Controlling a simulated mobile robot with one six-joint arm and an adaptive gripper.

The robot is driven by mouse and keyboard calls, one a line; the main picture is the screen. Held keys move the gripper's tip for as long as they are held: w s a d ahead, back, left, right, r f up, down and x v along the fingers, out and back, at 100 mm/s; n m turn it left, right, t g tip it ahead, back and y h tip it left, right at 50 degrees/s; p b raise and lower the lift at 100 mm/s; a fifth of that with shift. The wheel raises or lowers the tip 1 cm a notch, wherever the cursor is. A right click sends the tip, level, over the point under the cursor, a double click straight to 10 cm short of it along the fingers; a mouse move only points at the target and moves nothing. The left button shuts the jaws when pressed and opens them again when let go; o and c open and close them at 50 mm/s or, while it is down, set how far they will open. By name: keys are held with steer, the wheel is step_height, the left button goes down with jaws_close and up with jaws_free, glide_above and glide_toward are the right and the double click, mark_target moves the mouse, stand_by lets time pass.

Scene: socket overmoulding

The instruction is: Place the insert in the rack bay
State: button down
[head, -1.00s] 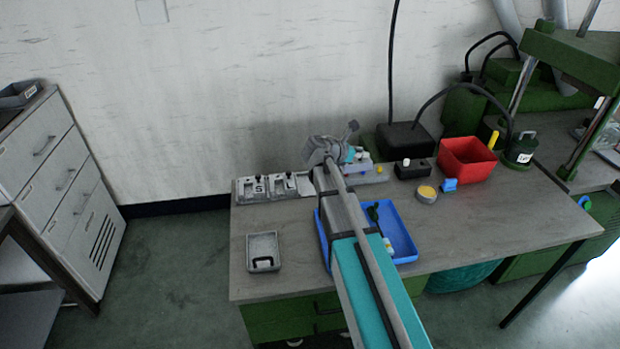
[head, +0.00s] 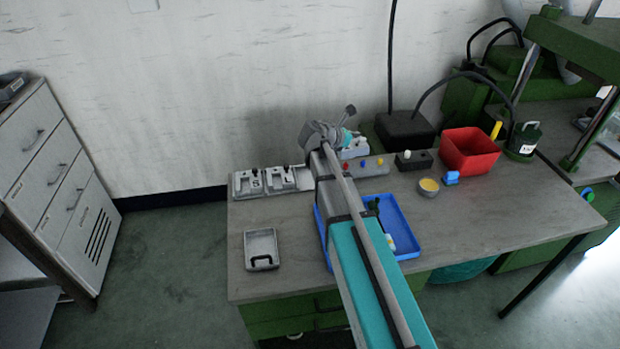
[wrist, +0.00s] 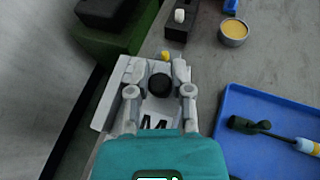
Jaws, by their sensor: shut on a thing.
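In the wrist view my gripper (wrist: 158,76) is shut on the round black knob (wrist: 160,85) of a light grey insert (wrist: 156,121). A dark letter, which looks like an M, shows on the insert's face. The insert's lower part is hidden by the gripper and its teal body. In the head view the grey rack (head: 240,193) stands at the table's back left. Two inserts with black knobs, marked S (head: 250,181) and L (head: 281,178), sit in its bays. The bay to their right (head: 304,176) looks empty, partly covered by my arm. My gripper's fingers are hidden there.
A grey panel with coloured buttons (head: 368,170) lies right of the wrist. A blue tray (head: 421,243) lies under my arm. A red bin (head: 470,153), yellow-topped tin (head: 428,188) and black box (head: 405,130) stand right. The left table front is mostly clear.

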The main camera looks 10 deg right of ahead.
steer(key=s+a+m, duration=0.1)
steer(key=s+a, duration=1.1)
steer(key=a, duration=0.1)
steer(key=shift+r, duration=0.15)
steer(key=shift+w, duration=0.15)
steer(key=w+f+b, duration=0.9)
steer(key=w, duration=0.4)
steer(key=shift+d, duration=0.1)
steer(key=shift+w+f+b, duration=0.55)
steer(key=shift+f+b, duration=0.1)
steer(key=shift+f, duration=0.05)
steer(key=shift+s+f+b, duration=0.1)
steer(key=shift+f+b, duration=1.25)
